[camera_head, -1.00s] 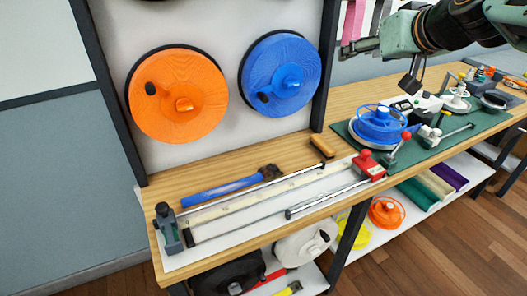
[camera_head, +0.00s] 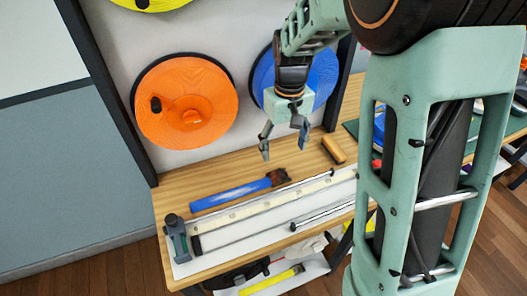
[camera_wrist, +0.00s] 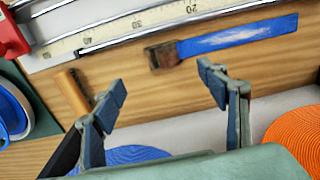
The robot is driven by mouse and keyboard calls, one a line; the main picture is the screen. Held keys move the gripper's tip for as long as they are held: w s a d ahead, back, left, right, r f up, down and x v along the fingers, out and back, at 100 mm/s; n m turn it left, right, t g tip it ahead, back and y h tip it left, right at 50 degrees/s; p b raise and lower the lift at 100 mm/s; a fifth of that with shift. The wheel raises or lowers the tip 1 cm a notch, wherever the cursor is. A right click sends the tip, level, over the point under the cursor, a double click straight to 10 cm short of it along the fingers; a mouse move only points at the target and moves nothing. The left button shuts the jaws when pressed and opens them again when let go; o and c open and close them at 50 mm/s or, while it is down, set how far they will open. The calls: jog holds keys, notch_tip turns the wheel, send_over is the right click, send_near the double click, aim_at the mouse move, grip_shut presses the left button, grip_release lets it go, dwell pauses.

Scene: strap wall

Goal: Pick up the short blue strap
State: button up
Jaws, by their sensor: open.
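The short blue strap (camera_head: 230,193) lies flat on the wooden bench, behind the ruled cutting rail, with a dark brown piece at its right end. It also shows in the wrist view (camera_wrist: 240,37), where its brown end lies just beyond the fingertips. My gripper (camera_head: 284,149) is open and empty. It hangs above the bench, up and to the right of the strap's brown end, and does not touch it. In the wrist view my gripper's fingers (camera_wrist: 161,83) are spread wide with bare wood between them.
Orange (camera_head: 180,105) and blue (camera_head: 325,75) reels hang on the wall behind. My arm hides the bench's right part.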

send_over(280, 175)
jog(key=f, duration=0.5)
jog(key=shift+s+d, duration=0.2)
jog(key=shift+w+a+f, duration=0.1)
jog(key=shift+f, duration=1.35)
jog(key=shift+w+a+f, duration=0.1)
jog(key=shift+f, duration=1.35)
jog(key=shift+c, duration=0.2)
jog(key=c, duration=1.3)
